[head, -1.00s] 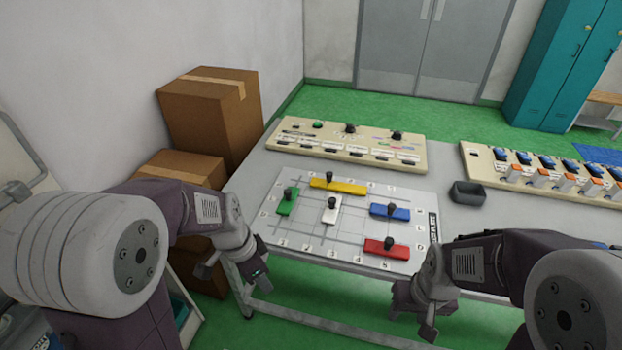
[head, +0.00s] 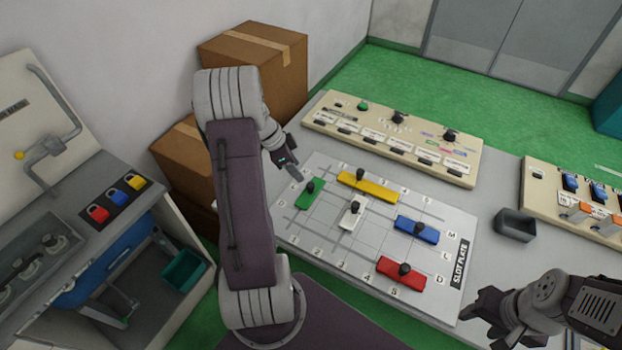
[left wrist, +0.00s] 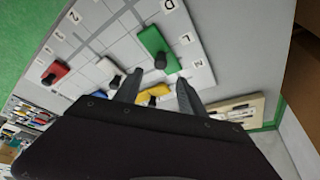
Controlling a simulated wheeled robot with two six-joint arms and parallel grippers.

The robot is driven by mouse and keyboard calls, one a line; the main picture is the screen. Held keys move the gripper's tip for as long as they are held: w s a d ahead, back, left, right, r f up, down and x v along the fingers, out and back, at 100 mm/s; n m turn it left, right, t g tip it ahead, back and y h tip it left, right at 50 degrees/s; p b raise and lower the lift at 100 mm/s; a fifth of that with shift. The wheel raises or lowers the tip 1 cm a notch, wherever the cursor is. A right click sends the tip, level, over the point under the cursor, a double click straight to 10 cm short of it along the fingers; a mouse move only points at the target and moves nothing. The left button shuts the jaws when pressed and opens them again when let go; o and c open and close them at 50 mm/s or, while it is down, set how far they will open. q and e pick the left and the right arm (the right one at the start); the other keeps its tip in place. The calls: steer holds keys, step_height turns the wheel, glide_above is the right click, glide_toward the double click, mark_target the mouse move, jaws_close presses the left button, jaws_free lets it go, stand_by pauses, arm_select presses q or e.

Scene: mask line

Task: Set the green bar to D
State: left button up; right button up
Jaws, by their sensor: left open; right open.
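The green bar (head: 309,194) with a black knob lies at the left end of the white slot plate (head: 378,268). In the left wrist view the green bar (left wrist: 150,41) lies beside the letter L, with D printed further up. My left gripper (head: 284,165) is open and empty, above the plate's far left corner, just beyond the bar. In the left wrist view its fingertips (left wrist: 157,88) are apart, with the green bar's knob ahead of them, not between them. My right gripper (head: 478,318) is open and empty near the plate's front right corner.
Yellow (head: 367,187), white (head: 350,215), blue (head: 417,231) and red (head: 403,271) bars share the plate. A beige control panel (head: 390,140) stands behind it, a dark tray (head: 515,225) to its right. Cardboard boxes (head: 255,70) stand beyond the table's left end.

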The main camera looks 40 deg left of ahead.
mark_target(310, 184)
arm_select(q)
steer(key=x, duration=0.4)
steer(key=p+x, duration=0.1)
steer(key=x, duration=0.4)
steer(key=shift+w+d+f, duration=0.15)
steer(key=shift+w+f, duration=0.05)
steer(key=shift+w, duration=0.1)
jaws_close()
stand_by(0.9)
